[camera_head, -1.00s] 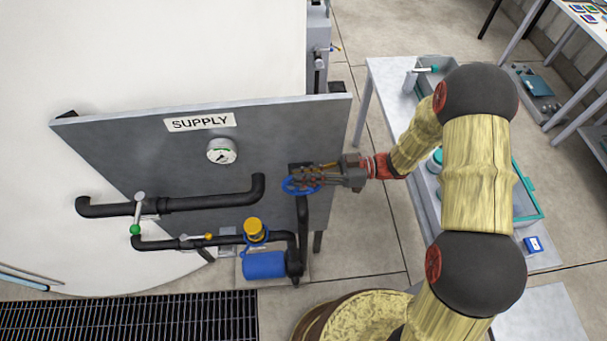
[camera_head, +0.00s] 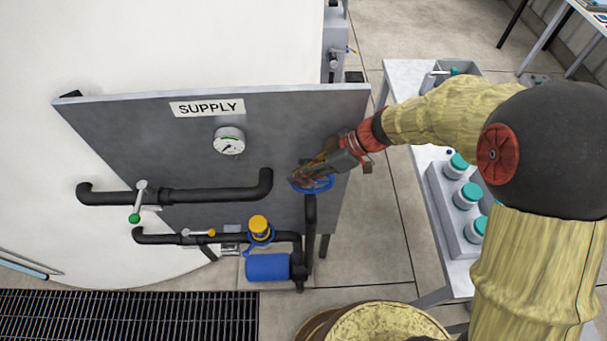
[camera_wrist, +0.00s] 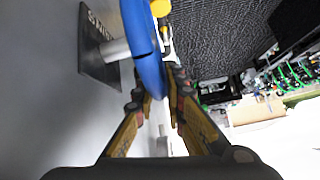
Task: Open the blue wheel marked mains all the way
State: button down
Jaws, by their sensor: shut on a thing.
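The blue wheel (camera_head: 322,187) stands out from the grey panel, above a black vertical pipe, at the panel's right side. In the wrist view its blue rim (camera_wrist: 146,50) passes between my fingers, with a grey stem and a dark label plate (camera_wrist: 97,45) behind it; the lettering is only partly readable. My gripper (camera_head: 302,178) comes in from the upper right and is shut on the rim; it also shows in the wrist view (camera_wrist: 155,90). My gripper covers part of the wheel in the head view.
The panel (camera_head: 110,130) carries a SUPPLY sign (camera_head: 207,108), a gauge (camera_head: 229,141), a green-tipped lever (camera_head: 137,203) and black pipes. A yellow-capped part (camera_head: 259,227) and a blue cylinder (camera_head: 267,267) sit below. A bench with a tray of jars (camera_head: 446,210) stands at right.

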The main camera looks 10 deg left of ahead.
jog(key=shift+s+a+f+h, duration=0.1)
jog(key=shift+a+f+h, duration=0.1)
jog(key=shift+h, duration=0.3)
jog(key=c, duration=1.8)
grip_release()
jog(key=shift+c, duration=0.2)
jog(key=shift+d+r, duration=0.1)
jog(key=v, duration=1.2)
jog(key=shift+c, duration=0.2)
